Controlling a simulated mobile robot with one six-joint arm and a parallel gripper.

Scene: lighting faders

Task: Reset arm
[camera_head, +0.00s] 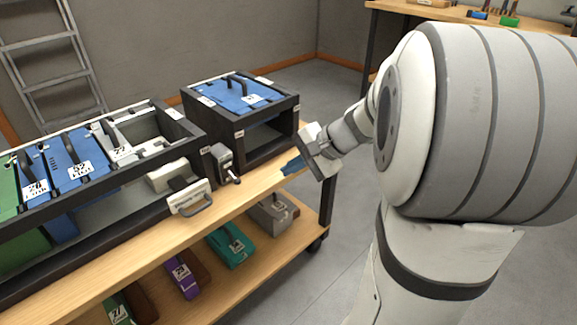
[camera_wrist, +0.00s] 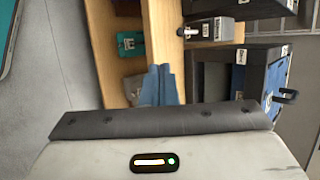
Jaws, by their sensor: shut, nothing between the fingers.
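My gripper (camera_head: 292,166) is at the right end of the wooden bench, in front of the small black-framed box. Its blue fingers are together, with nothing between them. My white arm fills the right side of the head view. Whether the fingertips touch the bench top I cannot tell.
A black-framed box with a blue panel (camera_head: 235,93) stands behind my gripper. A grey device with a lever (camera_head: 222,160) and a long rack with green, blue and grey modules (camera_head: 82,170) are left. A lower shelf (camera_head: 205,285) holds several coloured blocks. Open floor lies right.

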